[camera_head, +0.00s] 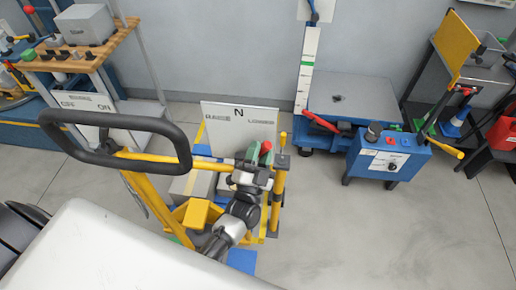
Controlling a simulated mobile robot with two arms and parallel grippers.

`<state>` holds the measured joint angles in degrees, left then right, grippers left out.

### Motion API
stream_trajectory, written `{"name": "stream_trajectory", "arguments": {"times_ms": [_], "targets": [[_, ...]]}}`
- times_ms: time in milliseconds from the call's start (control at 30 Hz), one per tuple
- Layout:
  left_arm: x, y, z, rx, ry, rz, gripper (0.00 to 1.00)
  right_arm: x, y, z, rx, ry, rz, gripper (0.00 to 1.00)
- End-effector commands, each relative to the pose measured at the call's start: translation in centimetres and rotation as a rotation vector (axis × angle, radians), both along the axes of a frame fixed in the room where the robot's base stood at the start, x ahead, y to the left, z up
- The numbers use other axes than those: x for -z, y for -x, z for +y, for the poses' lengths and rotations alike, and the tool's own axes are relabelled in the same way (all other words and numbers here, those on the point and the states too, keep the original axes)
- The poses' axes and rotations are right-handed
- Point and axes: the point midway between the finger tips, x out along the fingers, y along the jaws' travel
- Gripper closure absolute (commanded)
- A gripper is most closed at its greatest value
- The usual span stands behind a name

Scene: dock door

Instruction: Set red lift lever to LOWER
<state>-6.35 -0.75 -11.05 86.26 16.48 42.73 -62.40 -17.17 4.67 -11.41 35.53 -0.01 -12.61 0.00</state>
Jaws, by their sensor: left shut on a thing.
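The red lift lever's knob (266,146) shows on the yellow pallet truck, in front of a white plate (238,118) marked RAISE at left, N in the middle and LOWER at right. In this view the knob appears below the word LOWER. My left gripper (260,157), with green finger pads, is shut around the lever just under the knob. The gripper hides the lever's shaft and base. My right gripper is not in view.
The truck's black loop handle (182,145) stands at left. A blue lift table (360,98) with a red bar (320,121) and a blue control box (388,157) are at right. A wooden bench (75,57) is at back left. Grey floor at right front is clear.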

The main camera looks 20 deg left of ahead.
Motion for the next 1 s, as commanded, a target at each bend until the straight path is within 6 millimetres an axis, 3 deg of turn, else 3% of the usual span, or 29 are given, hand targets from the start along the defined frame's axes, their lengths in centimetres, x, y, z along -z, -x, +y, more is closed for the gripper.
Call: {"name": "stream_trajectory", "arguments": {"times_ms": [367, 400, 533, 833, 1000], "targets": [[0.2, 0.0, -0.2, 0.001, -0.017, 0.007, 1.00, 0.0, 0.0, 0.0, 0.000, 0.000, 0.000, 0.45], [0.2, 0.0, -0.2, 0.001, -0.017, 0.007, 0.68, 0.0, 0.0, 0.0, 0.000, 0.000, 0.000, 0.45], [0.2, 0.0, -0.1, 0.000, -0.015, 0.005, 0.48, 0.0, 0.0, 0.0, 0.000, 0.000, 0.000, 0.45], [0.2, 0.1, -0.1, -0.001, -0.011, 0.004, 0.47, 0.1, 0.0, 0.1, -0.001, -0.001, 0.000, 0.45], [1.5, 1.8, -0.2, 0.000, -0.010, 0.007, 0.47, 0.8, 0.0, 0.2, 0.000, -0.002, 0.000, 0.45]]}}
